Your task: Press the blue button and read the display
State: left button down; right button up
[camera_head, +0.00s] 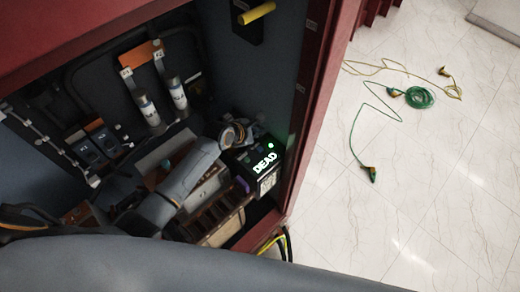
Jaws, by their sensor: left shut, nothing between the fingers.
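A black box with a display (264,161) stands at the lower right inside the red cabinet. Its display reads "DEAD" in white letters, and a small green light glows above the text. My left gripper (238,134) is at the box's upper left edge, shut with nothing held. I cannot tell whether it touches the box. No blue button can be made out; the gripper may hide it. My right gripper is not in view.
The red cabinet frame (322,100) borders the workspace on the right. A yellow handle (257,12) is above. Green cable (419,97) and yellow cable lie on the pale floor outside.

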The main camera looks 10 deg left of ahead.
pick_arm(q)
jog(key=b, duration=0.6)
send_over(258, 150)
notch_tip(258, 150, down, 6)
jog(key=shift+s+d+f, duration=0.1)
jog(key=shift+f, duration=0.8)
jog(key=shift+f, duration=0.15)
jog(key=shift+f, duration=0.25)
dwell(0.5)
